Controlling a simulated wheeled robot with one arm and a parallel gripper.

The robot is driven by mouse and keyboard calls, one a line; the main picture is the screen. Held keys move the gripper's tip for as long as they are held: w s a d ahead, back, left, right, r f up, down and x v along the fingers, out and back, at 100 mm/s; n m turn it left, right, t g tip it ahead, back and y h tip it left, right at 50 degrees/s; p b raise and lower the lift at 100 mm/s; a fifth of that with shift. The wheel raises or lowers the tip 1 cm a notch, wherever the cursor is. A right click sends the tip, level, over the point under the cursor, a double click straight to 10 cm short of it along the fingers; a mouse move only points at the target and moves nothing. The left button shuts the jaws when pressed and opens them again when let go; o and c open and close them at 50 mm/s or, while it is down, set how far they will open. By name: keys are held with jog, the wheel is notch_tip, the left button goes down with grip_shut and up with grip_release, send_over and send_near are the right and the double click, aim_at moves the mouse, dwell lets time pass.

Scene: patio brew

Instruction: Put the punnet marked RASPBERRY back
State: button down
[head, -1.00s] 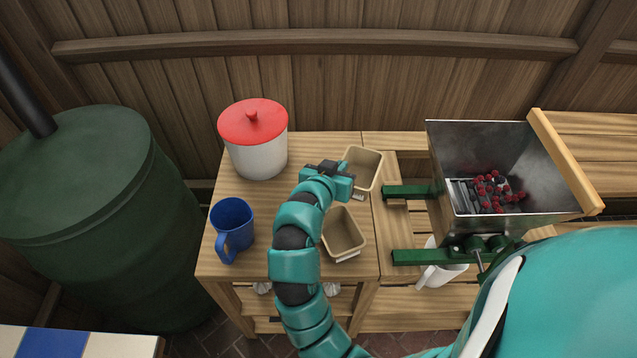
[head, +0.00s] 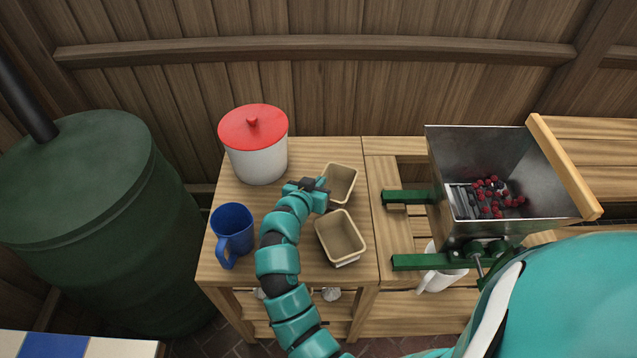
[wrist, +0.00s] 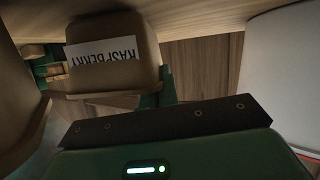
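The punnet marked RASPBERRY (wrist: 103,55) is a tan, open-topped tub with a white label. Its label reads upside down in the wrist view. In the head view this punnet (head: 342,181) is upright and empty over the back right of the left table. My gripper (head: 318,185) is at its left wall and appears shut on that rim; the fingertips are hidden in the wrist view. Whether its base touches the tabletop I cannot tell. A second, similar tan punnet (head: 341,238) stands just in front, its label unreadable.
A white canister with a red lid (head: 254,150) stands at the back left, a blue mug (head: 232,232) at the front left. A metal hopper (head: 470,155) with red berries is to the right, its green frame (head: 430,261) below. A green barrel (head: 90,220) stands left of the table.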

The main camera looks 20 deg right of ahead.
jog(key=c, duration=2.1)
grip_release()
jog(key=shift+f, duration=0.25)
jog(key=o, duration=0.4)
jog(key=shift+r, duration=0.1)
jog(key=shift+r, duration=0.2)
jog(key=b+v, duration=0.1)
jog(key=v, duration=1.1)
jog(key=shift+s, duration=0.1)
jog(key=shift+f, duration=0.1)
